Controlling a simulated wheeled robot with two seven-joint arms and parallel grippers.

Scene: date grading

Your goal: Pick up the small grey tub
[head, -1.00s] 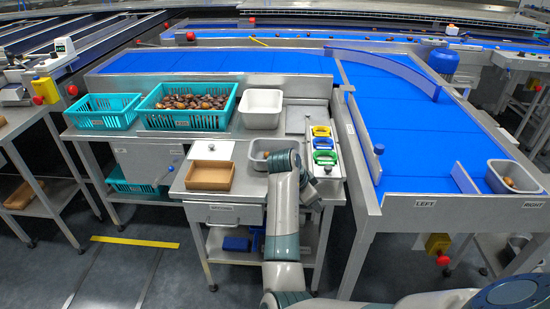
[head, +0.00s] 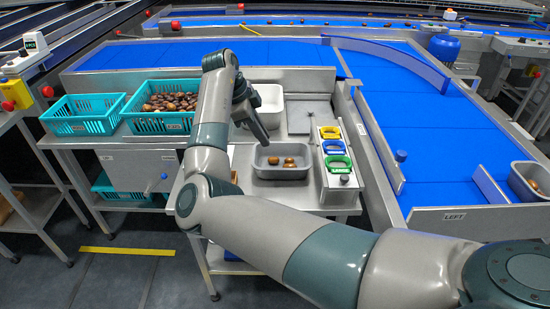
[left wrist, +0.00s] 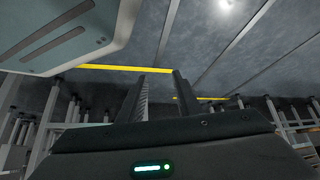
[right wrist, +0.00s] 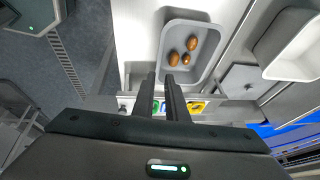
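My left gripper (left wrist: 159,74) is open and empty, over the floor.
A white tub (head: 268,94) stands behind the grey one. Teal baskets (head: 82,116) stand at the left, one full of dates. The blue conveyor (head: 430,140) runs at the right, with another grey tub (head: 517,186).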

